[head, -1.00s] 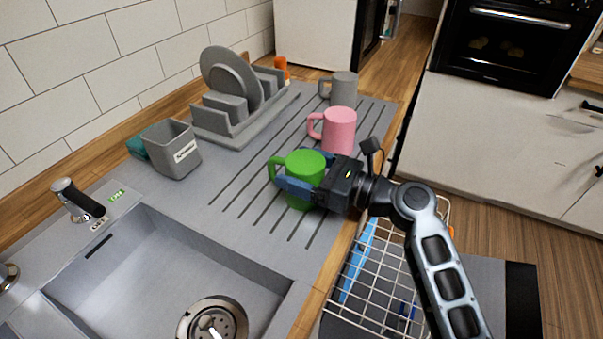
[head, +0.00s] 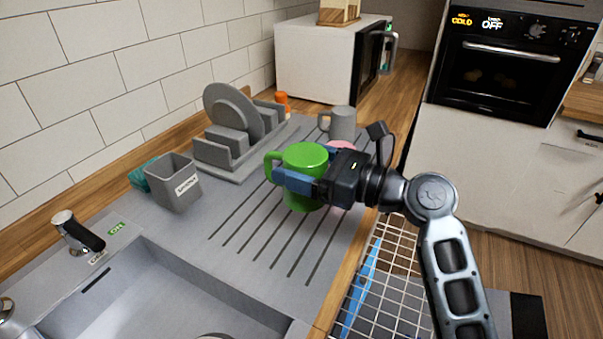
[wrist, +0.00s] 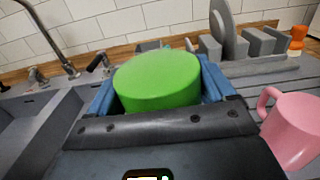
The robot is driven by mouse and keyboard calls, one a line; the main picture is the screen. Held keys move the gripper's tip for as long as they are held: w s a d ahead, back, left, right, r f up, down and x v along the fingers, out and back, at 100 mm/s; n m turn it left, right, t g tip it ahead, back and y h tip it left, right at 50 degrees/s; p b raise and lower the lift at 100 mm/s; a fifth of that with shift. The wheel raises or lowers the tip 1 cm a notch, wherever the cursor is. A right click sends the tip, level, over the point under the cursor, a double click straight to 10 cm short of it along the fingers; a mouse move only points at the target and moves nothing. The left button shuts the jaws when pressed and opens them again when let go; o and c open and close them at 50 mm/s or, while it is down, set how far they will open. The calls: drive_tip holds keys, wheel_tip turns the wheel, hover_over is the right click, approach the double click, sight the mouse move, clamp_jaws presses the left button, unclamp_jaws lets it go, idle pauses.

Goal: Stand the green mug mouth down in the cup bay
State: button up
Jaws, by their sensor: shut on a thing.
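The green mug (head: 304,196) is in my gripper (head: 303,172), whose blue fingers are shut around its sides. It looks held above the grooved drainboard (head: 232,222). Its handle points left in the head view. The mug (wrist: 158,80) shows a closed, flat green end facing up in the wrist view, so its mouth faces down. Its lower rim is hidden in the wrist view. I cannot make out a marked cup bay.
A pink mug (wrist: 293,131) and a grey mug (head: 342,124) stand on the drainboard. A grey dish rack (head: 215,155) with plates and a grey holder (head: 173,186) stand at the back. The sink (head: 150,300) is front left; a wire basket (head: 385,275) is right.

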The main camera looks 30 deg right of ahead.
drive_tip(key=shift+f+b, duration=1.95)
drive_tip(key=shift+f, duration=2.6)
drive_tip(key=o, duration=1.1)
drive_tip(key=shift+b+v, duration=0.3)
drive_tip(key=shift+v, duration=3.6)
